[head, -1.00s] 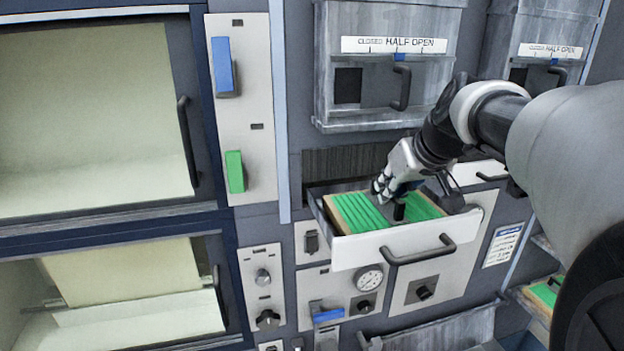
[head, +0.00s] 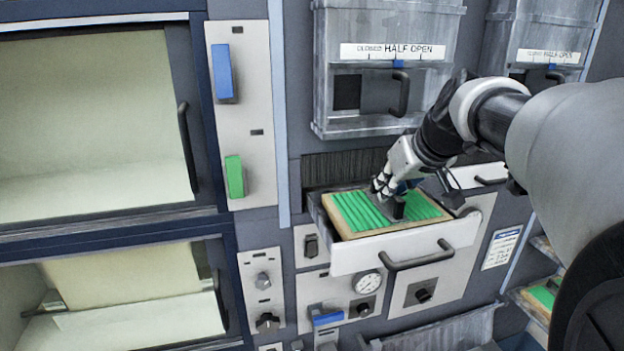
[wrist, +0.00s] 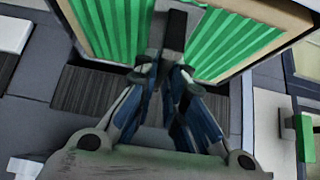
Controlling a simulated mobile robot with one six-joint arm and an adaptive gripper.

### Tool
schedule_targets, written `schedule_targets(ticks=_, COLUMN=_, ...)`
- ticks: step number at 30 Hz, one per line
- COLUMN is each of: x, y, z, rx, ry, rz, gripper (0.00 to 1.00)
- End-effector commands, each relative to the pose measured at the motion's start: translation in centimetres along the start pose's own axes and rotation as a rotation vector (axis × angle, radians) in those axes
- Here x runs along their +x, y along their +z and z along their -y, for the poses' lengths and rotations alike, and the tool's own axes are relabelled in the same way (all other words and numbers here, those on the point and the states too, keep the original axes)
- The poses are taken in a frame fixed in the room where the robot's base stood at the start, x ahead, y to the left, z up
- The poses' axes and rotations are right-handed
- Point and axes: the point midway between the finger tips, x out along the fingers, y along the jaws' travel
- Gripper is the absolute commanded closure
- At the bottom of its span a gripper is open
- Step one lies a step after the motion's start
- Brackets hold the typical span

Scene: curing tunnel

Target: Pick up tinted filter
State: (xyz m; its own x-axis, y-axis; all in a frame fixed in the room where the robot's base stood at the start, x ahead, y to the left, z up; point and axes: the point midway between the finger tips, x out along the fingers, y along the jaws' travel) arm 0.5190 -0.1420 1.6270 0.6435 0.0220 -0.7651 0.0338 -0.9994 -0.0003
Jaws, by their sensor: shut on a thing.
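The tinted filter (head: 358,211) is a flat green pleated panel in a tan frame with a dark bar across its middle. It is level with the rim of the open drawer (head: 352,258), its front frame edge showing above the drawer front. My gripper (head: 396,196) reaches down onto the middle of the filter. In the wrist view the filter (wrist: 232,42) fills the top, and my gripper (wrist: 170,72) is shut on its dark bar (wrist: 177,30). The fingers hide part of the bar.
Another green panel (head: 543,295) lies at lower right. The left holds glazed chambers (head: 95,110) with dark handles.

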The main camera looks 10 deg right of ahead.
Motion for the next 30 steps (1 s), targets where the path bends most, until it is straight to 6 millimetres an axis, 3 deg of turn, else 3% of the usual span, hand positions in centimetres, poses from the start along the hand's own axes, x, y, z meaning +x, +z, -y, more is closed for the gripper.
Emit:
schedule_targets(ticks=1, x=-1.2, y=-1.1, z=0.0, rx=-0.001, ry=0.001, rz=-0.003, gripper=1.00)
schedule_targets(ticks=6, x=-3.0, y=-2.5, z=0.0, rx=-0.002, ry=0.001, rz=-0.002, gripper=1.00)
schedule_targets(ticks=16, x=-2.8, y=-2.4, z=0.0, rx=-0.001, ry=0.001, rz=-0.001, gripper=1.00)
schedule_targets(ticks=30, x=-4.7, y=-3.9, z=0.0, rx=0.000, ry=0.000, rz=-0.001, gripper=1.00)
